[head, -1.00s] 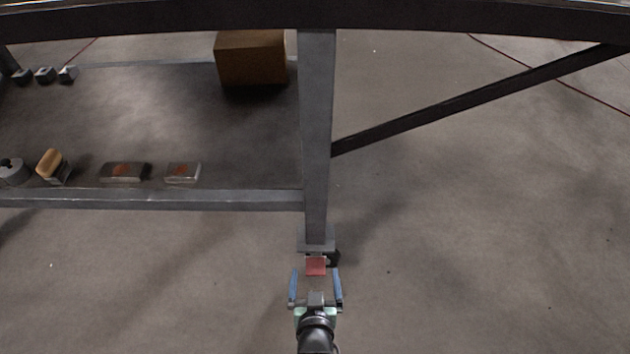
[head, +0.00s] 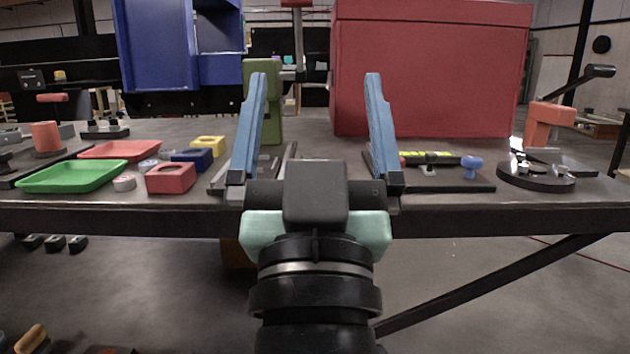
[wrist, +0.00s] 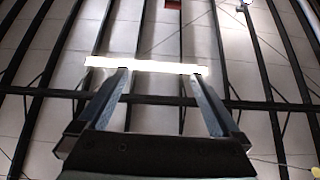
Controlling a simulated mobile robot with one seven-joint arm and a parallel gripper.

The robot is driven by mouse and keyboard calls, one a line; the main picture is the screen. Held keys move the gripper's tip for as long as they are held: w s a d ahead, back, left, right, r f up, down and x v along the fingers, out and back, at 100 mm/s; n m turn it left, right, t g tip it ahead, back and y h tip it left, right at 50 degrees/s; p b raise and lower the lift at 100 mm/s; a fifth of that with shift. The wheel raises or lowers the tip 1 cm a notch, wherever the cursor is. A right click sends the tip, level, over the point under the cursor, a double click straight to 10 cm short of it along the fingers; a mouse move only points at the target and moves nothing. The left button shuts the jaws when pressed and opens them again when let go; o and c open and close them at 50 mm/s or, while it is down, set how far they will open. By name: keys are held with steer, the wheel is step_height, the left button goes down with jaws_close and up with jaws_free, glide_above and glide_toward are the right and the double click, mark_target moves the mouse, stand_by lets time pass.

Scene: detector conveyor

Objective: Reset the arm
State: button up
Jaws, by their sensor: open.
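My gripper (head: 315,130) is in the middle of the head view, in front of the workbench, with its two blue fingers pointing up. The fingers are wide apart and nothing is between them. In the wrist view my gripper (wrist: 160,85) also shows open and empty, with the ceiling and a bright lamp beyond it. The arm's wrist hides part of the bench's front edge.
The bench (head: 130,215) carries a green tray (head: 72,177), a red tray (head: 120,150), a red block (head: 171,178), a blue block (head: 191,158) and a yellow block (head: 208,145). A large red box (head: 430,70) stands behind, right. A round black base (head: 535,178) is at right.

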steer(key=s+r+t+p, duration=0.2)
steer(key=s+r+p, duration=0.1)
steer(key=s+r, duration=0.5)
step_height(320, 180, up, 36)
steer(key=w+p, duration=0.1)
steer(key=p, duration=3.4)
steer(key=shift+w, duration=0.2)
